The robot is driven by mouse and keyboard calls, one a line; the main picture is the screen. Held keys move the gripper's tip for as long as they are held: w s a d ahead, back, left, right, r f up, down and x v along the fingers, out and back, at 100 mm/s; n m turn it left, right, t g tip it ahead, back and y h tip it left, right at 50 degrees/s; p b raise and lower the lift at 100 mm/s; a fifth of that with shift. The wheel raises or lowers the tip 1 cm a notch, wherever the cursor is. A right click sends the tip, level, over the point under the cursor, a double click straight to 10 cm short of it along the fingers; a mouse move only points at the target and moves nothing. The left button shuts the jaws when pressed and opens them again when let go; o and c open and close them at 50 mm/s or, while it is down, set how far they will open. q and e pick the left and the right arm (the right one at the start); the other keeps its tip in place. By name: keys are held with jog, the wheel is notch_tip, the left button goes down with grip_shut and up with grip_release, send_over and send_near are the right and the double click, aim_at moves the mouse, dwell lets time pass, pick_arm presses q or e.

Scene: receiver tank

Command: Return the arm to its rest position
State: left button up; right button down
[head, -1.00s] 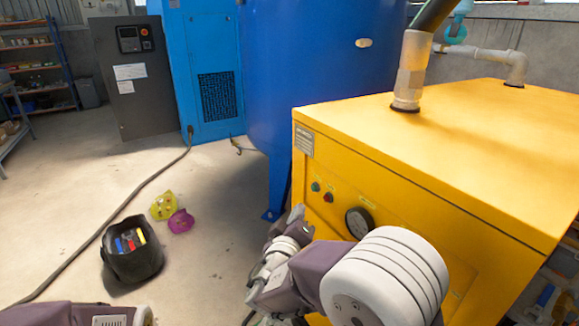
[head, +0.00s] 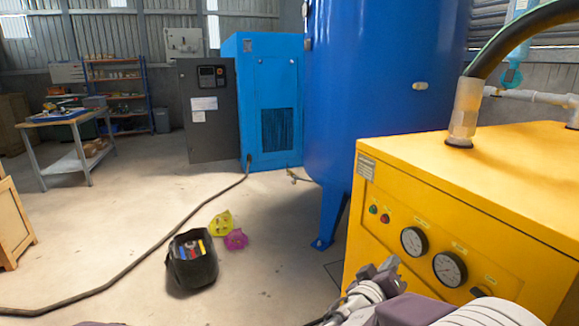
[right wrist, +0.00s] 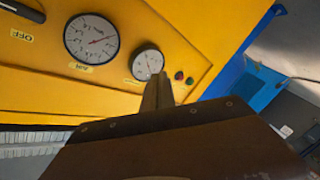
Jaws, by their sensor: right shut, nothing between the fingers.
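My right gripper (head: 388,266) is low in the head view, in front of the yellow machine (head: 480,190). Its fingers also show in the right wrist view (right wrist: 158,92). They are closed together with nothing between them. In the right wrist view the fingertips overlap the panel near the smaller-looking gauge (right wrist: 147,62); whether they touch it I cannot tell. My right arm runs down to the bottom right edge of the head view. My left gripper is not in view.
The blue tank (head: 385,90) stands behind the yellow machine. A black tool bag (head: 192,268), a yellow item (head: 221,223) and a magenta item (head: 236,240) lie on the floor. A dark hose (head: 150,250) crosses it. A workbench (head: 70,135) stands far left.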

jog(key=s+d+f+m+g, duration=0.2)
jog(key=s+d+f+g, duration=0.15)
jog(key=s, duration=0.25)
jog(key=s+d+f+m+g+y, duration=0.1)
jog(key=s+d+f+m+g, duration=0.1)
jog(key=s+d+f+g, duration=0.25)
jog(key=s+d+f+m+g, duration=0.2)
jog(key=s+f+g, duration=0.1)
jog(key=s+f, duration=0.3)
jog(key=s+a+f+n+g+y, duration=0.1)
jog(key=s+a+f+y, duration=0.3)
jog(key=a, duration=0.3)
jog(key=s+a+f+g+y, duration=0.1)
jog(key=s+a+f+y, duration=0.2)
jog(key=a+y, duration=0.3)
jog(key=w+a+r+n+p, duration=0.1)
jog(key=r+p, duration=1.4)
jog(key=w+a+r+n+t+p, duration=0.1)
jog(key=a+r+n+p, duration=0.1)
jog(key=r+p, duration=1.4)
jog(key=shift+a+f, duration=0.1)
